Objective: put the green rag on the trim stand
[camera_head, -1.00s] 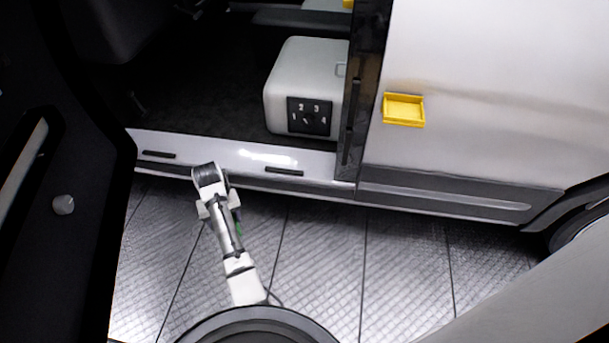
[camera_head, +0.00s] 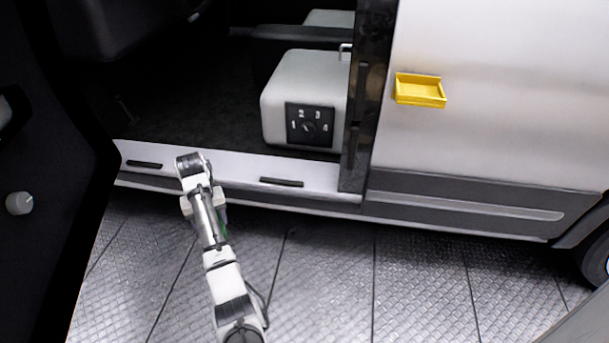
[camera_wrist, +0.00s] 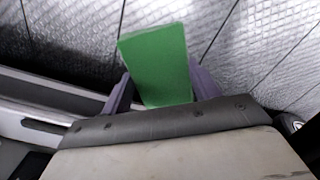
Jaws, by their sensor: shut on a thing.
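The green rag (camera_wrist: 158,65) shows in the wrist view as a flat green block between the two purple-grey fingers of my gripper (camera_wrist: 160,88). My gripper is shut on it and holds it above the metal floor. In the head view only a thin green sliver of the rag (camera_head: 223,231) shows beside my arm, near the door sill. My arm hides the rest of the rag and the fingertips there. I cannot pick out a trim stand for certain in these frames.
A yellow tray (camera_head: 420,101) is fixed on the white van side at the right. A grey box with a numbered dial (camera_head: 309,125) sits inside the open doorway. The sill (camera_head: 325,178) runs close by my arm. A dark door with a knob stands left. The patterned floor (camera_head: 330,285) is clear.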

